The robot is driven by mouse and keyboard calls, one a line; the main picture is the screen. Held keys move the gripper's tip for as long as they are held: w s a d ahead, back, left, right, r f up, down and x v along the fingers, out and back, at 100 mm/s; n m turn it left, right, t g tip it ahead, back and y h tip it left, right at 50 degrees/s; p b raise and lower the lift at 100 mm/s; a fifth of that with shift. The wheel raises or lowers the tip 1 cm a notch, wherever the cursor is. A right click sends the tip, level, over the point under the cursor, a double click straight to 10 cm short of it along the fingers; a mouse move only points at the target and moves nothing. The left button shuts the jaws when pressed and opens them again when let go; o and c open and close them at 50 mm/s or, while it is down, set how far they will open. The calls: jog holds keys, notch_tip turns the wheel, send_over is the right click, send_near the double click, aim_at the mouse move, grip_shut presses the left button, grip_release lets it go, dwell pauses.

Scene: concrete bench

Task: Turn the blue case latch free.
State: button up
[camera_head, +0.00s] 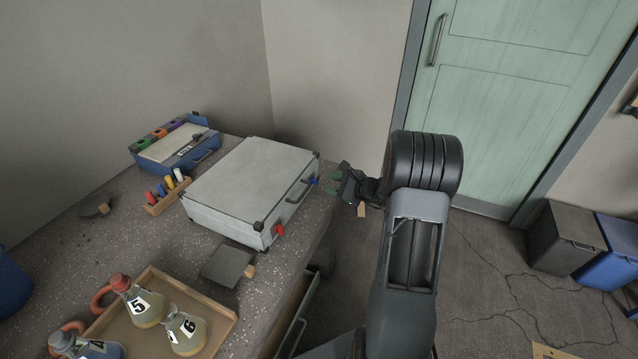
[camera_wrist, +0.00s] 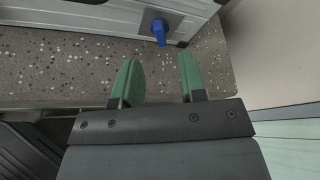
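The case (camera_head: 246,181) is a closed light grey box with dark corners on the bench. Its blue latch (camera_head: 314,182) is on the front face near the right end; it also shows in the wrist view (camera_wrist: 159,32), ahead of my fingers on a grey plate. A red latch (camera_head: 278,230) sits at the other end of that face, with a handle (camera_head: 299,190) between them. My gripper (camera_head: 335,178) is just off the front face, close to the blue latch. In the wrist view its green fingers (camera_wrist: 162,78) are apart with nothing between them, short of the latch.
A tray (camera_head: 226,313) with numbered flasks stands at the near left. A dark flat block (camera_head: 227,264) lies in front of the case. A blue organiser (camera_head: 204,149) and a rack of coloured pegs (camera_head: 161,204) are behind it. An open drawer (camera_head: 299,316) juts from the bench front.

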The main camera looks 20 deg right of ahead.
aim_at(317, 181)
jog(key=x, duration=0.6)
jog(key=shift+w+a+f, duration=0.15)
jog(key=shift+w, duration=0.1)
jog(key=shift+c, duration=0.4)
grip_shut()
